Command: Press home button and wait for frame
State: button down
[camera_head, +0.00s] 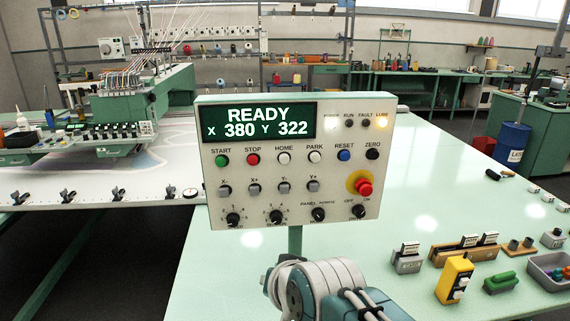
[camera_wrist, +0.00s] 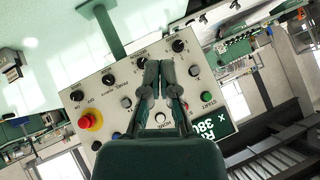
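The control panel (camera_head: 290,212) stands upright on a post. Its display (camera_head: 258,123) reads READY, X 380, Y 322. The white HOME button (camera_head: 284,158) sits between the red STOP button (camera_head: 252,159) and the PARK button (camera_head: 314,157). In the wrist view the panel is turned over, and the HOME button (camera_wrist: 160,117) shows between my fingers. My gripper (camera_wrist: 159,64) is in front of the panel, its fingertips together and nothing held. Whether it touches the panel cannot be told. The tufting gantry (camera_head: 170,95) stands over the frame bed (camera_head: 150,192) at the left.
A red emergency stop (camera_head: 365,188) is at the panel's right. The POWER and LUBE lamps glow. The green table (camera_head: 440,190) carries a yellow button box (camera_head: 454,280), a grey tray (camera_head: 550,285) and small holders at the right. A blue barrel (camera_head: 510,143) stands behind it.

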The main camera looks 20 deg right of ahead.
aim_at(284, 160)
jog(key=w+d+r+m+t+h, duration=0.6)
jog(key=w+d+r+m+t, duration=0.1)
jog(key=m, duration=0.9)
notch_tip(284, 160, up, 2)
jog(key=w+d, duration=0.1)
jog(key=w, duration=0.1)
jog(key=shift+w+d, duration=0.3)
jog(key=shift+d, duration=0.05)
jog(key=shift+r, duration=0.1)
jog(key=x, duration=1.3)
jog(key=shift+w, duration=0.15)
jog(key=shift+w+d, duration=0.2)
jog(key=shift+w, duration=0.2)
